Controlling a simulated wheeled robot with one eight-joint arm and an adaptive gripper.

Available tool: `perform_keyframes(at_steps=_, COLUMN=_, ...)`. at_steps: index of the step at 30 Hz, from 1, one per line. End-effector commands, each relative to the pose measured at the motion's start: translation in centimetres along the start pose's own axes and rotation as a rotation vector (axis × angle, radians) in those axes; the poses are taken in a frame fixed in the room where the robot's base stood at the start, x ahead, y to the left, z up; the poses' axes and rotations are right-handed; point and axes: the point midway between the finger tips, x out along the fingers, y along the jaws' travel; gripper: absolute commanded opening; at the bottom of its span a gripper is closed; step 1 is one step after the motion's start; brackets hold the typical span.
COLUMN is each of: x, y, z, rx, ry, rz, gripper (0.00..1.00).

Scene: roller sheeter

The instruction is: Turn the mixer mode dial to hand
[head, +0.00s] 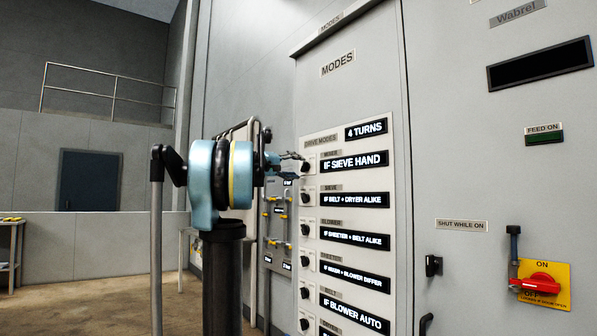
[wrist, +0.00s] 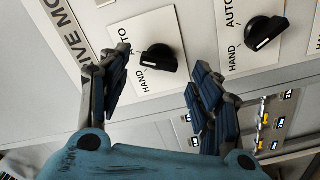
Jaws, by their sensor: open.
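The mixer mode dial (head: 305,167) is the top black knob on the grey cabinet's modes panel, partly behind my gripper (head: 291,157) in the head view. In the wrist view, the same dial (wrist: 165,57) sits on a white plate marked HAND and AUTO. Its white mark faces left in that view; I cannot tell exactly which word it points at. My gripper (wrist: 161,62) is open, with one finger on each side of the dial in the picture. Nothing is held. I cannot tell whether either finger touches the dial.
A second HAND/AUTO dial (wrist: 265,33) is close to the right finger in the wrist view. Several similar dials run down the panel beside black text displays. A red switch (head: 540,284) is on the cabinet's right. A grey box with yellow levers (head: 277,230) stands behind my arm.

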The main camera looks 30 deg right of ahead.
Motion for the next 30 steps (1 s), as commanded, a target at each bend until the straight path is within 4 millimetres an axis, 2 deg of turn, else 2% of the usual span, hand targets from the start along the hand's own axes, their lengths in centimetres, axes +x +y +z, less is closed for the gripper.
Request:
perform_keyframes(at_steps=3, x=1.6, y=0.0, z=0.0, rx=0.0, ry=-0.002, rz=0.001, gripper=0.58)
perform_keyframes(at_steps=6, x=2.4, y=0.0, z=0.0, rx=0.0, ry=0.0, rz=0.0, gripper=0.58)
perform_keyframes(at_steps=18, x=3.1, y=0.0, z=0.0, rx=0.0, ry=0.001, rz=0.0, gripper=0.58)
perform_keyframes(at_steps=19, x=3.1, y=0.0, z=0.0, rx=0.0, ry=0.001, rz=0.0, gripper=0.56)
perform_keyframes(at_steps=24, x=3.0, y=0.0, z=0.0, rx=0.0, ry=0.001, rz=-0.001, gripper=0.18)
perform_keyframes(at_steps=25, x=3.0, y=-0.1, z=0.0, rx=0.0, ry=0.001, rz=-0.001, gripper=0.14)
perform_keyframes(at_steps=30, x=3.0, y=-0.1, z=0.0, rx=0.0, ry=0.0, rz=-0.002, gripper=0.14)
